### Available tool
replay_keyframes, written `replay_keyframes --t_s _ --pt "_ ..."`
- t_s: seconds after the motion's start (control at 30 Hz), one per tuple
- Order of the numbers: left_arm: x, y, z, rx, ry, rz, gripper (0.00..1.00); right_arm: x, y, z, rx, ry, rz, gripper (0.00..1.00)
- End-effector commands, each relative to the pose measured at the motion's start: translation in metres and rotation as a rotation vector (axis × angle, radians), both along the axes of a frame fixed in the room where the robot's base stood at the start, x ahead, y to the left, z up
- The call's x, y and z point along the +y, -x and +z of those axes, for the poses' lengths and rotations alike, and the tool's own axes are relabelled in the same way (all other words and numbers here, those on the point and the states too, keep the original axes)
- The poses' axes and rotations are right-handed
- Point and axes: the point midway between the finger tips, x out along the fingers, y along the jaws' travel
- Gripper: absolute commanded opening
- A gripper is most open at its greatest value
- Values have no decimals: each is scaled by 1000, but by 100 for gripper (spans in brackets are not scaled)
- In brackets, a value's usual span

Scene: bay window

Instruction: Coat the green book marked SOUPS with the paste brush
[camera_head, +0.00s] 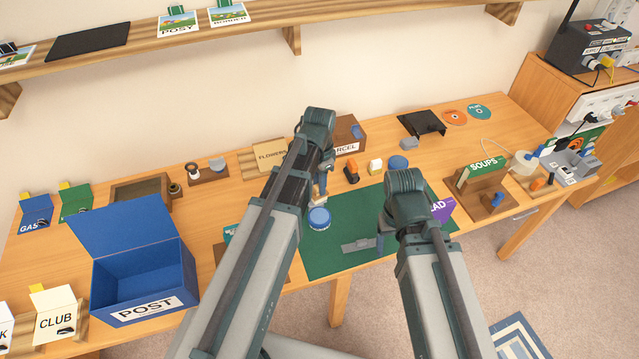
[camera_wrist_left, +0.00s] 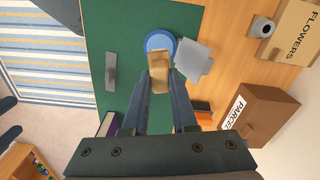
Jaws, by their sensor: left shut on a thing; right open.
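The green book marked SOUPS (camera_head: 487,165) stands in a wooden stand at the right of the table. My left gripper (camera_head: 322,182) is shut on a tan, wooden-looking piece, apparently the paste brush (camera_wrist_left: 160,72). In the left wrist view the brush lies over a round blue pot (camera_wrist_left: 158,41); whether it touches the pot is unclear. The pot (camera_head: 319,219) stands on the green mat (camera_head: 335,260). My right gripper (camera_head: 381,228) is open over the mat's right part, largely hidden by its arm, beside a flat grey tool (camera_head: 357,244) and away from the SOUPS book.
A purple book (camera_head: 442,209) is partly hidden behind my right arm. The PARCEL box (camera_head: 348,133) and FLOWERS box (camera_head: 270,155) stand behind my left gripper. An open blue POST box (camera_head: 145,275) stands at left. The front of the mat is clear.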

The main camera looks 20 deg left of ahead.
Motion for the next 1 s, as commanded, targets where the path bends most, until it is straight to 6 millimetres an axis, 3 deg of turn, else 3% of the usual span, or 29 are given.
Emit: replay_keyframes --t_s 0.03,0.27,0.67,1.0 --pt "0 0 -13 0 0 38 0 0 0 -13 0 0 1 72" --pt "0 0 -15 0 0 172 0 0 0 -15 0 0 2 72" --pt "0 0 -23 0 0 182 0 0 0 -23 0 0 1 72" --pt "0 0 -55 0 0 181 0 0 0 -55 0 0 1 72"
